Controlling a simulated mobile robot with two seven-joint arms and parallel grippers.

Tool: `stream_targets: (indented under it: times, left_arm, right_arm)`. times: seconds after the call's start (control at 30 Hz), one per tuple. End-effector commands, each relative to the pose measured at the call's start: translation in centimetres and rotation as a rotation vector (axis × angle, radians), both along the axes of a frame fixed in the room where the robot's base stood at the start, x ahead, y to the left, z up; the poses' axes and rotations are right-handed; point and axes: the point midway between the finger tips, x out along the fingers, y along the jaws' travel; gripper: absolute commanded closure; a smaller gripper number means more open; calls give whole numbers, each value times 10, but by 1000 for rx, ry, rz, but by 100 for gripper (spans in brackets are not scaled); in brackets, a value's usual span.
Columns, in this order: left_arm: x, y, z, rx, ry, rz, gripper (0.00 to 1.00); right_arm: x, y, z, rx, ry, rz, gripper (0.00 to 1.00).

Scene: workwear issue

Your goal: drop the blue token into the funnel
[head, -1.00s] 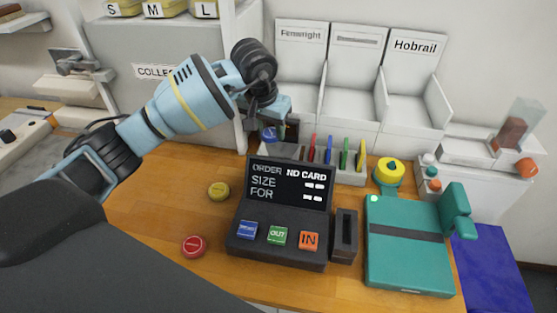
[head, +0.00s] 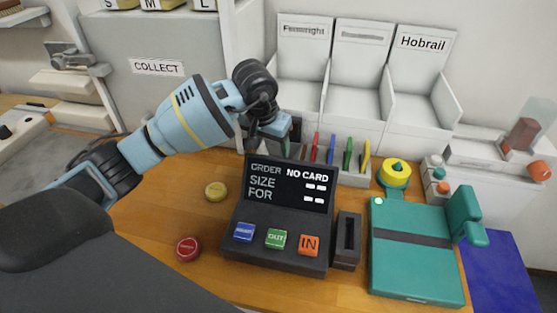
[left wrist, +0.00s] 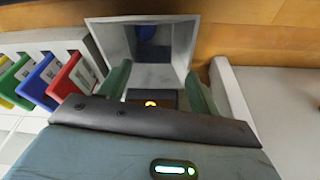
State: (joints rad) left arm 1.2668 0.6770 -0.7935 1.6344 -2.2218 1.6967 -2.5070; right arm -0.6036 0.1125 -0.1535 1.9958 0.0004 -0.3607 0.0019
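The funnel (left wrist: 120,40) is a grey, square-mouthed hopper in the left wrist view, just beyond my left gripper's fingertips. A blue patch (left wrist: 147,33), seemingly the blue token, shows inside the funnel; its lower part is dark. My left gripper (left wrist: 160,85) has its two green fingers wide apart with nothing between them. In the head view my left gripper (head: 270,145) is behind the order console (head: 276,215), and the funnel and blue token cannot be made out there. My right gripper is not in view.
A yellow token (head: 215,191) and a red token (head: 187,249) lie on the wooden counter left of the console. Coloured cards (head: 331,149) stand in a rack behind it. A card slot (head: 347,240) and teal device (head: 412,265) are at right.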

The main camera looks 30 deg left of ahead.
Motion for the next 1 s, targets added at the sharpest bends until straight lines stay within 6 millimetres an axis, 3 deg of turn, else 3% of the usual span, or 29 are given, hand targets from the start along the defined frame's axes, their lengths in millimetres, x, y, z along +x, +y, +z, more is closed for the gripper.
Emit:
stream_targets:
  times: [0.37,0.8,1.0]
  left_arm:
    - [-1,0,4,0,0,0,32]
    - [-17,1,64,1,-3,0,32]
    - [-21,0,75,0,0,0,32]
  right_arm:
    - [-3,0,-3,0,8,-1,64]
    - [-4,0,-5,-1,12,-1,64]
    - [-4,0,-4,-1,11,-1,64]
